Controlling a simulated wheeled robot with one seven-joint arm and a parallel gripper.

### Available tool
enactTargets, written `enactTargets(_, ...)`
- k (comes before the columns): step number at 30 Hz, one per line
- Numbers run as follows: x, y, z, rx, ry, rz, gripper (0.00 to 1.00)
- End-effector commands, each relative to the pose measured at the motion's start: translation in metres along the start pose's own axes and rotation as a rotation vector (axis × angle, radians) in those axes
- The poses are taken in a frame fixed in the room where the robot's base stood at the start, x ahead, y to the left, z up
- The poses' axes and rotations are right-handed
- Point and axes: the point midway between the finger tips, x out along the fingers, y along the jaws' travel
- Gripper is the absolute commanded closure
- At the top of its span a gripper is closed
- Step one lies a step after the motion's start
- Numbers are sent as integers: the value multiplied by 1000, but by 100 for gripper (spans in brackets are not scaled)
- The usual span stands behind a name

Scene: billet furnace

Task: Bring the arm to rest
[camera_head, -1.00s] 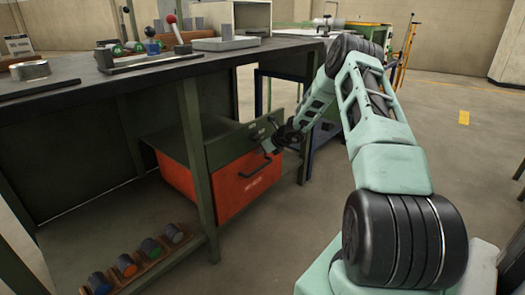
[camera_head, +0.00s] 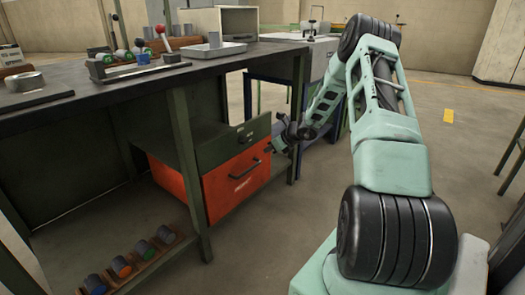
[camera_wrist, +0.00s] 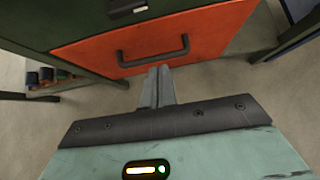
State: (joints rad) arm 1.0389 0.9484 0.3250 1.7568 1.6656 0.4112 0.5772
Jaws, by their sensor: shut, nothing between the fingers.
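My gripper (camera_wrist: 158,78) is shut and empty; its two fingers lie together in the wrist view. In the head view my gripper (camera_head: 270,147) is at the end of my bent arm, low in front of the bench's drawer unit. The orange drawer (camera_head: 238,182) has a dark bar handle, which also shows in the wrist view (camera_wrist: 153,58) just beyond the fingertips. The fingers look apart from the handle, though the exact gap is hard to tell. Above it is a green drawer front (camera_head: 232,142).
The dark workbench (camera_head: 130,78) stands at the left, with a metal tray (camera_head: 218,50) and tools on top. A low wooden rack (camera_head: 150,262) holds several coloured-ended cylinders under it. The floor (camera_head: 450,165) to the right is mostly open.

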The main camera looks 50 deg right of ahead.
Motion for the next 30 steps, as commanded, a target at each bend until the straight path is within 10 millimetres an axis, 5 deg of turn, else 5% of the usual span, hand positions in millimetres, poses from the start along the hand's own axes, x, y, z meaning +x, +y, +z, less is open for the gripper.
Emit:
enactTargets(6, -18, 0, 0, 0, 0, 0, 100)
enactTargets(17, -16, 15, 9, -48, 1, 25, 100)
enactTargets(20, -13, 52, 31, -175, 3, 90, 100)
enactTargets(23, -12, 113, 59, -377, 1, 192, 100)
enactTargets(30, -37, 284, 98, -957, -29, 480, 100)
